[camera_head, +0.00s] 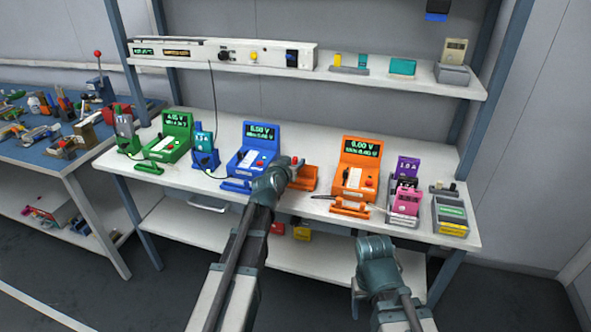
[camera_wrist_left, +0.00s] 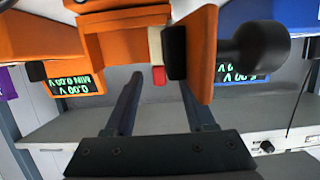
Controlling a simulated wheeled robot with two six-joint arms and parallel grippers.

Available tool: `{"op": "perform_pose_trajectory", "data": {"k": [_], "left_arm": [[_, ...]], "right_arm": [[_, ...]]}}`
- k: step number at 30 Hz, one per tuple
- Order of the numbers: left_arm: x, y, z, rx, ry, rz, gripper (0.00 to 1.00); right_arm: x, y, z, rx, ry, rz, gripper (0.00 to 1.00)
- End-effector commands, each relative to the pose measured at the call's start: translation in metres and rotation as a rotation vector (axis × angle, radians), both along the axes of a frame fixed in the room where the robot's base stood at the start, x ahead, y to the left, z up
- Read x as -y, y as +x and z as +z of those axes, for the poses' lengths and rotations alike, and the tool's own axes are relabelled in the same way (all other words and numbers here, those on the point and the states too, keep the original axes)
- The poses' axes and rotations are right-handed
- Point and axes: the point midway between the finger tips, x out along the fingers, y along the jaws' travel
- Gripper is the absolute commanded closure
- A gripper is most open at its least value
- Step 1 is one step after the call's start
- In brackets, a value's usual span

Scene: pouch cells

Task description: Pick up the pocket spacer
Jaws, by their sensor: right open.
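I cannot tell for certain which piece is the pocket spacer. A small part with a white body and red tip (camera_wrist_left: 157,62) shows in the left wrist view, in or against an orange holder (camera_wrist_left: 125,45), with a black block beside it. My left gripper (camera_wrist_left: 158,85) has its two fingers apart, with the small part in line with the gap and no visible grip on it. In the head view my left gripper (camera_head: 291,163) is at the small orange holder (camera_head: 305,178) between the blue and orange stations and partly hides it. My right gripper (camera_head: 372,248) is open and empty in front of the bench.
The white bench (camera_head: 300,215) carries green (camera_head: 178,138), blue (camera_head: 258,150) and orange (camera_head: 356,170) stations with displays. Purple and pink cells (camera_head: 406,185) and a grey box (camera_head: 450,215) stand at the right. A shelf (camera_head: 400,85) runs above. A cluttered blue table (camera_head: 50,145) is at left.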

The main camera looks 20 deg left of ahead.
Motion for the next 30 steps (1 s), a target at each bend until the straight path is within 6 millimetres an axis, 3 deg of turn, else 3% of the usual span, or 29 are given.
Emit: {"op": "perform_pose_trajectory", "data": {"k": [1,9,22,26,30], "left_arm": [[0.0,0.0,0.0,0.0,0.0,0.0,0.52],[0.0,0.0,0.0,0.0,0.0,0.0,1.0],[0.0,-0.001,0.002,0.0,0.0,0.0,1.0],[0.003,-0.008,0.013,0.001,0.001,0.0,1.0],[0.009,-0.028,0.03,0.0,0.001,0.0,1.0]], "right_arm": [[0.0,0.0,0.0,0.0,0.0,0.0,0.38],[0.0,0.0,0.0,0.0,0.0,0.0,0.38],[0.0,0.0,0.002,0.0,0.0,0.0,0.38],[0.0,0.0,0.013,0.0,0.0,0.0,0.38],[0.0,0.0,0.03,0.0,0.0,0.0,0.38]]}}
